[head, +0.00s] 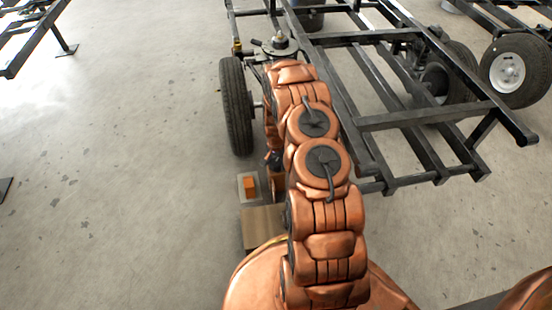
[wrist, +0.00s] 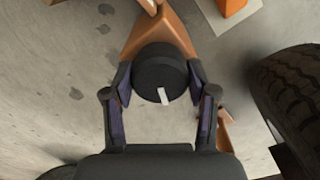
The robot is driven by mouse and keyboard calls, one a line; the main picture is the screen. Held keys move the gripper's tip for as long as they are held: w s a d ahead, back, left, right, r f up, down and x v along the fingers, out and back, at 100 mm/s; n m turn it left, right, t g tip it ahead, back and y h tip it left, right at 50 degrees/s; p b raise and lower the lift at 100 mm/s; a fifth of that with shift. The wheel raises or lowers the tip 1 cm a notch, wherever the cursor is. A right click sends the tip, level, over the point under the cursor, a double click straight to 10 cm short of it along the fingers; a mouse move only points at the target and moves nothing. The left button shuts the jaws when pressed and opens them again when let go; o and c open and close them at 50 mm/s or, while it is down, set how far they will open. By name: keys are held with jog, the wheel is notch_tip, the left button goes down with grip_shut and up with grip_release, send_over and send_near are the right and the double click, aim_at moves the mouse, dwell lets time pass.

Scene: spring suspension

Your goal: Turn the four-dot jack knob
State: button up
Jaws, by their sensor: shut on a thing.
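The black round jack knob (wrist: 155,66), with a white mark on its face, sits in the middle of the wrist view in front of an orange jack body (wrist: 176,38). My gripper (wrist: 160,84) has one finger on each side of the knob and is shut on it. No dots can be made out on the knob. In the head view the orange jack (head: 279,184) stands on the floor, partly hidden behind my arm. My gripper (head: 272,160) is small there, beside the wheel.
A tyre (head: 236,105) stands just left of my arm and shows at the wrist view's right (wrist: 293,95). An orange block (head: 249,187) is on a pale plate. A wooden box (head: 262,227) lies nearer. The black frame (head: 430,120) is on the right.

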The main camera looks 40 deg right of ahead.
jog(key=n+p, duration=0.3)
jog(key=n, duration=0.2)
jog(key=shift+r+n+p, duration=0.15)
jog(key=shift+n+p, duration=0.15)
jog(key=n+p, duration=0.1)
jog(key=n, duration=0.5)
jog(key=shift+w, duration=0.1)
jog(key=n, duration=0.6)
jog(key=shift+d+n, duration=0.1)
jog(key=shift+n, duration=0.2)
jog(key=n, duration=0.5)
jog(key=shift+n+b, duration=0.4)
jog(key=o, duration=1.2)
jog(key=shift+c, duration=0.2)
